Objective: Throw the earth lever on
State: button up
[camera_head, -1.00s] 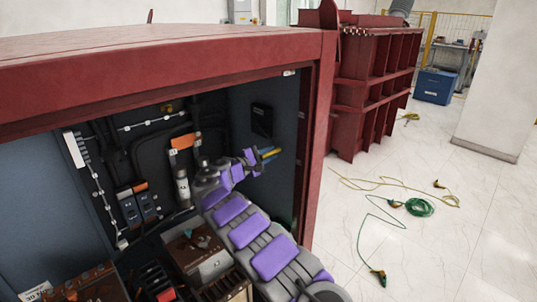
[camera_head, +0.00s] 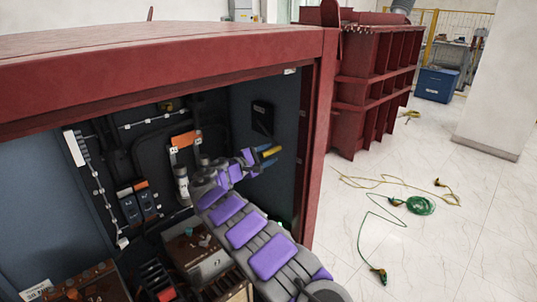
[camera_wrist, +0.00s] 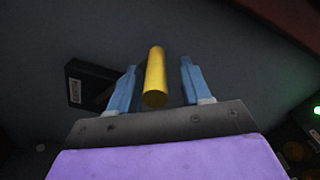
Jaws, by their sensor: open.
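A yellow cylindrical handle (camera_wrist: 154,77), which I take to be the earth lever, stands between the two blue fingers of my gripper (camera_wrist: 156,88) in the wrist view. The fingers are open, with a gap on each side of the handle. In the head view, my gripper (camera_head: 267,154) is inside the red-framed cabinet, near its right inner wall. The yellow handle (camera_head: 271,152) shows between the fingertips there. The lever's base and mounting are hidden, so I cannot tell its position.
A black box (camera_head: 262,118) is on the wall above my gripper; it also shows in the wrist view (camera_wrist: 90,84). The red cabinet post (camera_head: 313,150) stands close on the right. Brown terminal boxes (camera_head: 195,254) lie below. Cables (camera_head: 420,205) lie on the floor outside.

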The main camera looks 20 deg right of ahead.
jog(key=p+v, duration=0.2)
jog(key=v, duration=1.4)
jog(key=shift+a+p, duration=0.3)
jog(key=s+d+r+m+g+y, duration=0.1)
jog(key=s+d+r+m+g, duration=0.6)
jog(key=s+d, duration=0.55)
jog(key=s+d+r+g+y, duration=0.2)
jog(key=s+d+y, duration=0.1)
jog(key=s, duration=1)
jog(key=s+a+f+m+y, duration=0.2)
jog(key=s+y, duration=0.1)
jog(key=s, duration=0.4)
jog(key=s+a+f+m+y, duration=0.1)
jog(key=s+a+f+y, duration=0.15)
jog(key=s, duration=0.55)
jog(key=s+a+f+y, duration=0.3)
jog(key=s+a, duration=0.4)
jog(key=s+a+f+t+y, duration=0.1)
jog(key=s+a+f+y, duration=0.3)
jog(key=s+a, duration=0.3)
jog(key=shift+s+a, duration=0.2)
jog(key=shift+s, duration=0.2)
